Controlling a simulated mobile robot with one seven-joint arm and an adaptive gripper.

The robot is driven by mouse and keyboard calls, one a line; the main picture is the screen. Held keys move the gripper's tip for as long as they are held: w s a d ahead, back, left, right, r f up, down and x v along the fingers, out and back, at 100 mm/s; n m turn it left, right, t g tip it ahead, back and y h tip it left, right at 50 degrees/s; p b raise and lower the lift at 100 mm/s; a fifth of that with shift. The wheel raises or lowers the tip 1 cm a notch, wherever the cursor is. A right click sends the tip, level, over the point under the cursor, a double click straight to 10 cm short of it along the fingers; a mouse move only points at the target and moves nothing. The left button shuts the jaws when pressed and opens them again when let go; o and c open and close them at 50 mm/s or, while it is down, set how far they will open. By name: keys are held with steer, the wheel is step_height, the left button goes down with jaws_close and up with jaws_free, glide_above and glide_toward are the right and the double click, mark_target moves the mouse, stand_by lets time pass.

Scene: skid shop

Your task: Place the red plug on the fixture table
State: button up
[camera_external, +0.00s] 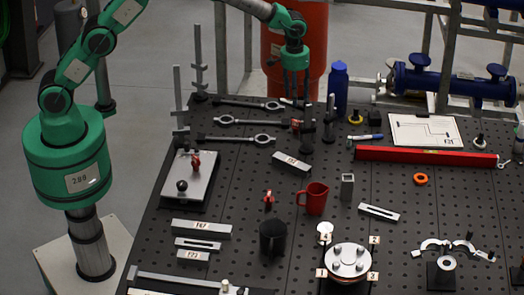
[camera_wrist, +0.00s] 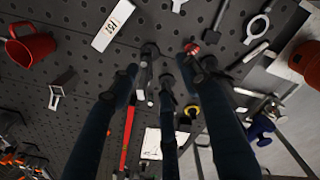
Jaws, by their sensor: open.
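My gripper (camera_external: 295,88) hangs fingers-down over the back edge of the black perforated fixture table (camera_external: 335,240). Its fingers are apart, with nothing seen between them; they also fill the middle of the wrist view (camera_wrist: 165,78). Several small red pieces show, and I cannot tell for sure which is the red plug. One red piece (camera_external: 296,126) is by a wrench end below my gripper; a red piece (camera_wrist: 191,47) shows beside a fingertip in the wrist view. Another (camera_external: 268,200) stands mid-table, and one (camera_external: 196,160) is on a grey plate (camera_external: 207,180).
A blue bottle (camera_external: 338,88) stands right of my gripper. Wrenches (camera_external: 245,122) and tall clamp posts (camera_external: 198,60) are at the back left. A red jug (camera_external: 314,198) and black cup (camera_external: 272,238) stand mid-table. A red drum (camera_external: 305,25) is behind. Bare table shows between items.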

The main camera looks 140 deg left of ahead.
steer(key=w+d+r+m, duration=0.2)
steer(key=w+d+r, duration=0.2)
steer(key=d+r, duration=0.4)
steer(key=w+d+r+m+t+y, duration=0.15)
steer(key=w+d+r, duration=0.35)
steer(key=d, duration=0.6)
steer(key=w+d+r+m+h, duration=0.1)
steer(key=w+d+r+m, duration=0.25)
steer(key=d+r, duration=0.45)
steer(key=d+r+m, duration=0.2)
steer(key=d+r, duration=0.2)
steer(key=d, duration=1)
steer(key=s+d+r+m+t, duration=0.1)
steer(key=s+d+m, duration=0.3)
steer(key=d, duration=0.6)
steer(key=s+d+r+m+t, duration=0.15)
steer(key=s+d, duration=0.35)
steer(key=d, duration=0.5)
steer(key=s+d+r+m, duration=0.25)
steer(key=s+d, duration=0.25)
steer(key=d, duration=0.5)
steer(key=s+d+f+m+t, duration=0.1)
steer(key=s+d+f+m, duration=0.2)
steer(key=s+d, duration=0.3)
steer(key=shift+s+f+m+h, duration=0.4)
steer(key=shift+s+h, duration=0.05)
steer(key=shift+s, duration=0.35)
